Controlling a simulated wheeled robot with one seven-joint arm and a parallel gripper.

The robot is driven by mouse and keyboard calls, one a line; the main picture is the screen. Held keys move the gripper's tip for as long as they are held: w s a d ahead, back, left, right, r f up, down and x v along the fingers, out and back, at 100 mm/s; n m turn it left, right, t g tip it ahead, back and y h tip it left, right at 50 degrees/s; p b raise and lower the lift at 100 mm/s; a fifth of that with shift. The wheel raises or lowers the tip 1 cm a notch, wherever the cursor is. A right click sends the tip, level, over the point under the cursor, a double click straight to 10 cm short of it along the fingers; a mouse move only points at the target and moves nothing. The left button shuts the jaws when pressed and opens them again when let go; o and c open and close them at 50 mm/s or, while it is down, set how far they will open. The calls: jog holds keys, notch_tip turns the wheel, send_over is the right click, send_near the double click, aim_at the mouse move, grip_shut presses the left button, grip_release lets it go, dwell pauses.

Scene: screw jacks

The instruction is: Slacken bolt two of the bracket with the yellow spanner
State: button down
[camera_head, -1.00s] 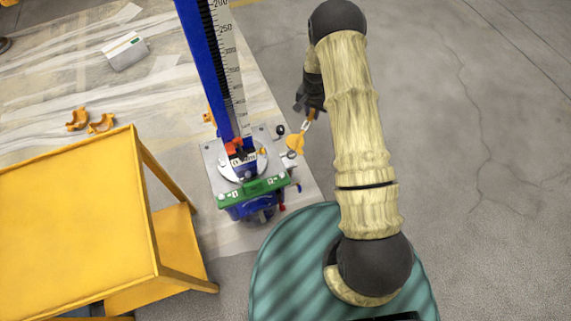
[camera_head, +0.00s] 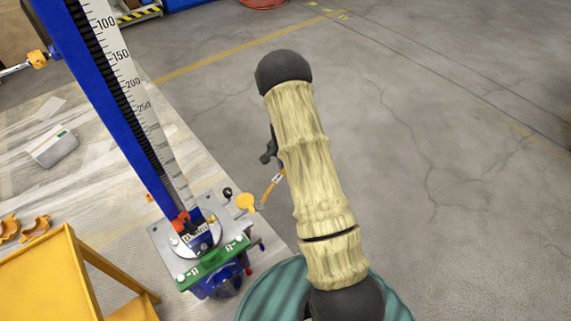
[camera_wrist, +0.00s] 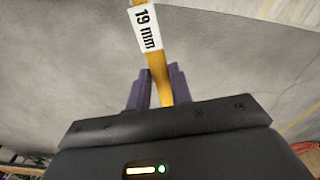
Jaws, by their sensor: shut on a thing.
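The yellow spanner (camera_head: 247,203) is in my gripper (camera_head: 272,154), its rounded end hanging down and left. In the wrist view the spanner (camera_wrist: 155,55), with a white "19 mm" label, runs between the fingers of my gripper (camera_wrist: 157,86), which are shut on its handle. The green bracket (camera_head: 212,263) sits across the front of the jack's base, with a numbered label and a light bolt head near each end; the digits are too small to read surely. The spanner's end appears beyond the bracket's right end, apart from it. My forearm partly hides the gripper.
The blue screw jack column (camera_head: 110,110) with its scale rises left of my arm from a grey base plate (camera_head: 160,238). A yellow table (camera_head: 45,285) stands at lower left. Orange clamps (camera_head: 35,228) and a white box (camera_head: 52,147) lie on the sheeted floor. Floor to the right is clear.

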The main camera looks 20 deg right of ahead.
aim_at(267, 193)
jog(key=s+a, duration=0.2)
jog(key=a, duration=0.1)
jog(key=s+a+f+b, duration=0.1)
jog(key=s+a, duration=0.1)
jog(key=a, duration=0.1)
jog(key=s+a+f, duration=0.1)
jog(key=s+a, duration=0.2)
jog(key=shift+a+f+b, duration=0.15)
jog(key=shift+b, duration=0.25)
jog(key=s+d+m, duration=0.1)
jog(key=s+m, duration=0.1)
jog(key=s+d+m, duration=0.1)
jog(key=s, duration=0.1)
jog(key=shift+s+d+m+p, duration=0.2)
jog(key=shift+m+p, duration=0.1)
jog(key=shift+m, duration=0.1)
jog(key=shift+w+f+b, duration=0.1)
jog(key=shift+f+b, duration=0.5)
jog(key=shift+f, duration=0.3)
dwell(0.3)
jog(key=shift+w+a+n+p, duration=0.2)
jog(key=shift+w+n, duration=0.1)
jog(key=shift+w, duration=0.1)
jog(key=shift+w+a+n+p, duration=0.1)
jog(key=shift+w+n+p, duration=0.1)
jog(key=shift+w+n, duration=0.15)
jog(key=shift+r+p, duration=0.1)
jog(key=shift+p, duration=0.25)
dwell(0.6)
